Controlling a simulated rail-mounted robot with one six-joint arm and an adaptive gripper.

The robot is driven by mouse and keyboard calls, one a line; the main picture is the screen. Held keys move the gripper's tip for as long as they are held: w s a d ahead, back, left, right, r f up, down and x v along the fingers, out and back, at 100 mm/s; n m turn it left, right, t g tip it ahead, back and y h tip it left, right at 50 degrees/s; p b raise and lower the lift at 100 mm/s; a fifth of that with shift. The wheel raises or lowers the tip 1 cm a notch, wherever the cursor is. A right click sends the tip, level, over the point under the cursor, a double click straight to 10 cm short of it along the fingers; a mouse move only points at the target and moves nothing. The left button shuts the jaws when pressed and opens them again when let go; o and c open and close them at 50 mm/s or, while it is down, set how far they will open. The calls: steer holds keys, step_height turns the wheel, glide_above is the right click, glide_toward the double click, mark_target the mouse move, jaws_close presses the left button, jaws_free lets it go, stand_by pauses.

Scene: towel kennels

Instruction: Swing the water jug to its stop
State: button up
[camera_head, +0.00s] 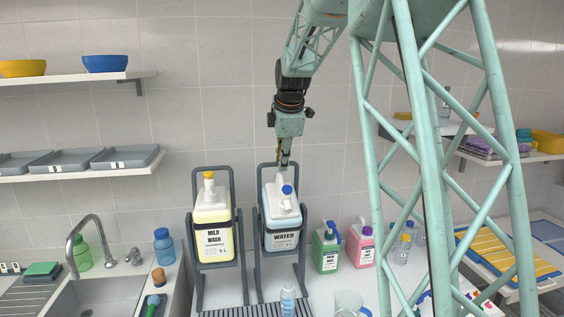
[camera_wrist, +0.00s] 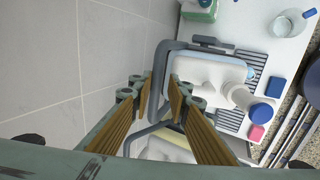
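The water jug (camera_head: 282,232) is white with a blue cap and a "WATER" label. It sits in a grey tipping frame (camera_head: 262,190) on the counter and looks about upright. In the wrist view the jug (camera_wrist: 210,74) lies right of the fingers, its blue cap farther right. My gripper (camera_head: 285,163) points down at the top bar of that frame, above the jug. In the wrist view my gripper (camera_wrist: 160,88) has its fingers apart, with the grey top bar (camera_wrist: 159,70) appearing between the tips. I cannot tell whether either finger touches the bar.
The mild wash jug (camera_head: 212,232) stands in a matching frame close on the left. A clear bottle (camera_head: 288,300) stands in front of the water jug. Green (camera_head: 326,250) and pink (camera_head: 361,245) bottles stand to its right. A sink (camera_head: 105,297) is at the left.

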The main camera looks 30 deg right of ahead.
steer(key=shift+r, duration=0.15)
steer(key=v, duration=1.1)
steer(key=shift+s+r, duration=0.2)
steer(key=shift+r, duration=0.1)
steer(key=shift+a, duration=0.15)
stand_by(0.5)
steer(key=s+a+f+m+b, duration=0.1)
steer(key=s+a+m, duration=0.2)
steer(key=s+a, duration=0.7)
steer(key=s+a+f+m+b, duration=0.15)
steer(key=s+a+m, duration=0.35)
steer(key=s, duration=0.9)
steer(key=s+a+f+m+b, duration=0.1)
steer(key=s+a+f+m, duration=0.1)
steer(key=s, duration=0.7)
steer(key=s+a+f+m+y, duration=0.1)
steer(key=s+a+f, duration=0.3)
steer(key=s, duration=0.6)
steer(key=s+a+f+m+g+b, duration=0.1)
steer(key=s+a+f+m, duration=0.2)
steer(key=s+f, duration=0.4)
steer(key=s+a, duration=0.1)
steer(key=s, duration=0.2)
steer(key=shift+y+b, duration=0.3)
steer(key=shift+b, duration=0.05)
